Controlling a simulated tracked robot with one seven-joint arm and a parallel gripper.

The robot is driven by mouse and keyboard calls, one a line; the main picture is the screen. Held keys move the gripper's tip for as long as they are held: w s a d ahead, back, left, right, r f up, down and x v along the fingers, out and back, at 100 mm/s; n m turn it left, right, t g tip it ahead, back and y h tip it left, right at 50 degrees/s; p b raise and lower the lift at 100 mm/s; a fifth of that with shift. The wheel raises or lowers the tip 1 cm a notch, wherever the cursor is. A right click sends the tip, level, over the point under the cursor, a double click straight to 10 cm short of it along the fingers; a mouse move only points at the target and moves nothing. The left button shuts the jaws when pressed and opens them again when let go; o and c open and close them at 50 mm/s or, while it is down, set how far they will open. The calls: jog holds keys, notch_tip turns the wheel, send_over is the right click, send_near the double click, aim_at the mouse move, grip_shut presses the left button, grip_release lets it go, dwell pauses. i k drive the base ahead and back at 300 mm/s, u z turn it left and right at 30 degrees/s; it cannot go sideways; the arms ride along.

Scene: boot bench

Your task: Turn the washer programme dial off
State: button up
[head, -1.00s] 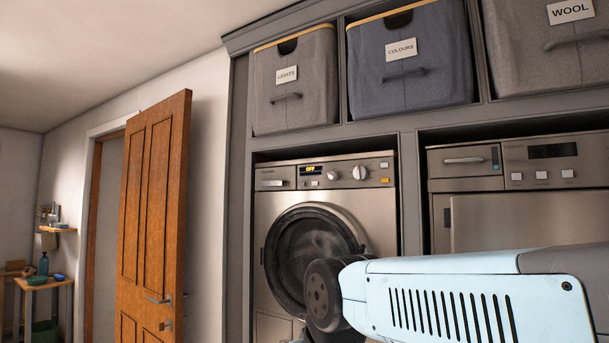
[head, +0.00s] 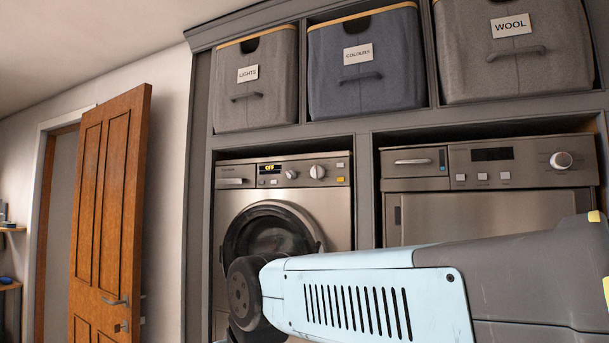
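The washer (head: 340,215) is the steel front-loader with a round dark door, in the left bay of the grey unit. Its programme dial (head: 317,171) is a round silver knob at the right of its control panel. A small display (head: 269,169) left of the dial is lit orange and appears to read OFF. The dial's pointer is too small to read. My arm crosses the lower right and covers the lower part of the washer door. My gripper is out of view, and nothing is seen touching the dial.
A second steel machine (head: 440,215) stands in the right bay, with its own knob (head: 561,160) and a dark display. Labelled fabric bins for lights (head: 254,100), colours (head: 365,100) and wool (head: 510,75) sit above. A wooden door (head: 108,215) stands open at left.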

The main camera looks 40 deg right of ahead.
aim_at(317, 173)
jog(key=z, duration=0.05)
jog(key=k, duration=1.3)
jog(key=z, duration=0.4)
jog(key=i, duration=1)
jog(key=u, duration=0.05)
